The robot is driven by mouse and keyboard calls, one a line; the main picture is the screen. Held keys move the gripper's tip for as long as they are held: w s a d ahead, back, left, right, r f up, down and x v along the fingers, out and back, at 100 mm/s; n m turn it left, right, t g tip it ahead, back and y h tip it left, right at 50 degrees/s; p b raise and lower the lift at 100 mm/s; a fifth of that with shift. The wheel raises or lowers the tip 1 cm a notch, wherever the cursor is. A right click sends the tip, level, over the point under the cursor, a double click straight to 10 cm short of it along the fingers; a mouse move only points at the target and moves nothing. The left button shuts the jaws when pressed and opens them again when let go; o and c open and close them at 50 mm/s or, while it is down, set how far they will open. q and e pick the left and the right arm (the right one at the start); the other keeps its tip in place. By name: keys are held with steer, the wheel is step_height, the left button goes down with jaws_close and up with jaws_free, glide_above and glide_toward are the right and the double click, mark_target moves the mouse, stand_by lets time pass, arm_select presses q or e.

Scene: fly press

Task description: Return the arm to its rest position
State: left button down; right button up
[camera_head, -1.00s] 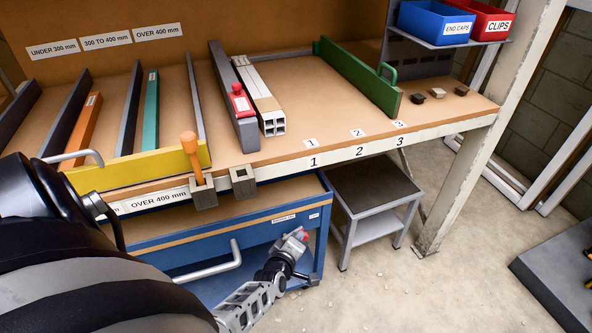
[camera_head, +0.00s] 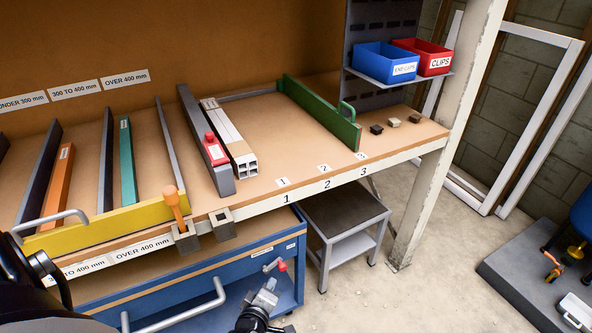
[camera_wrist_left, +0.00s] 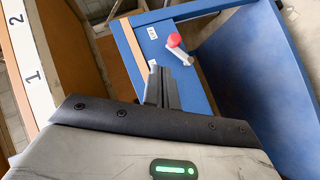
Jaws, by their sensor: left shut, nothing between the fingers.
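My left gripper (camera_head: 268,288) is low in front of the blue drawer cabinet in the head view, below the bench edge. In the left wrist view its fingers (camera_wrist_left: 163,80) are closed together with nothing between them. They point toward the blue cabinet (camera_wrist_left: 160,40) and a small lever with a red knob (camera_wrist_left: 175,41). A gap seems to show between the fingers and the knob, though the exact distance is hard to tell. In the head view the red knob (camera_head: 282,266) is just above the gripper. My right gripper is not in view.
The wooden bench (camera_head: 262,115) holds long profiles and a green fence (camera_head: 320,115). The blue cabinet (camera_head: 215,285) and its bar handle (camera_head: 180,308) stand below. A grey step stool (camera_head: 345,215) is to the right.

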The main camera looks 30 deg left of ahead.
arm_select(q)
steer(key=s+d+r+m+g+h, duration=0.1)
steer(key=s+d+r+m+h, duration=0.3)
steer(key=d+r+m, duration=0.3)
steer(key=s+d+r+m+g+h, duration=0.1)
steer(key=s+d+r+m+h, duration=0.2)
steer(key=s+d+r+m, duration=0.3)
steer(key=d+r+m, duration=0.1)
steer(key=d+m, duration=0.4)
steer(key=m, duration=0.1)
steer(key=shift+s+r+m+h, duration=0.25)
steer(key=shift+r+m+h, duration=0.05)
steer(key=shift+m+h, duration=0.1)
steer(key=shift+a, duration=0.1)
